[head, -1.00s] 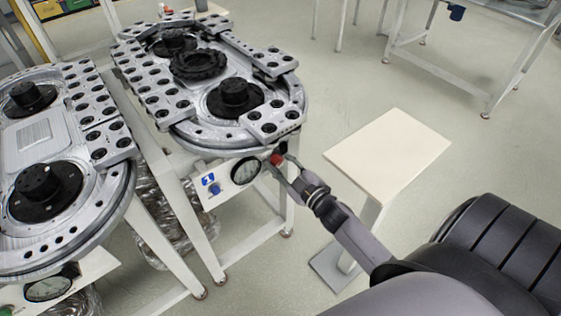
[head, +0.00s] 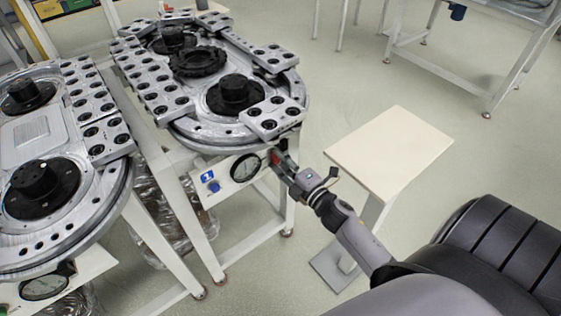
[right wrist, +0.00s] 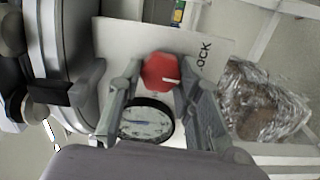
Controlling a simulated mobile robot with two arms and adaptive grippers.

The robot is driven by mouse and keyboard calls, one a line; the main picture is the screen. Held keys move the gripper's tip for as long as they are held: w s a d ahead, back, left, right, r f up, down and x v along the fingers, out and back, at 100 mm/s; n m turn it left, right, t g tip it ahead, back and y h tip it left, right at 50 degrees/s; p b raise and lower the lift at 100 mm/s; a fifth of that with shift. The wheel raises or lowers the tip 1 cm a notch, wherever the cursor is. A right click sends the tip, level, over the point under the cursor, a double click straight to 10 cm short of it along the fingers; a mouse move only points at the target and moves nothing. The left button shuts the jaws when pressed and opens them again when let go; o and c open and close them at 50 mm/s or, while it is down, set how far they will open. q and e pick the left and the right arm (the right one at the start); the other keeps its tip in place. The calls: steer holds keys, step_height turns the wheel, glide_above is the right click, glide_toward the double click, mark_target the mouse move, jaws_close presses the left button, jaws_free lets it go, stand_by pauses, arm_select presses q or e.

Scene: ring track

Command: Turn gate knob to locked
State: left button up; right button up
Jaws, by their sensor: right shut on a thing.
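The red gate knob (right wrist: 157,72) sits on the white panel (right wrist: 115,40) in the right wrist view, between my two fingers. A short white mark on it points right, and part of a printed word ending in "OCK" stands to its right. My right gripper (right wrist: 158,80) is shut on the knob, one finger on each side. In the head view my right gripper (head: 279,160) is at the right end of the front panel (head: 218,178), and the knob (head: 274,158) is mostly covered by its fingers. My left gripper is not in view.
A cream-topped stand (head: 390,150) is close to my right arm. A second track (head: 70,235) is at left.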

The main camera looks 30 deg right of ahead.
steer(key=shift+n, duration=0.6)
steer(key=o, duration=1.2)
steer(key=s, duration=0.8)
steer(key=s+d, duration=0.1)
steer(key=s, duration=0.3)
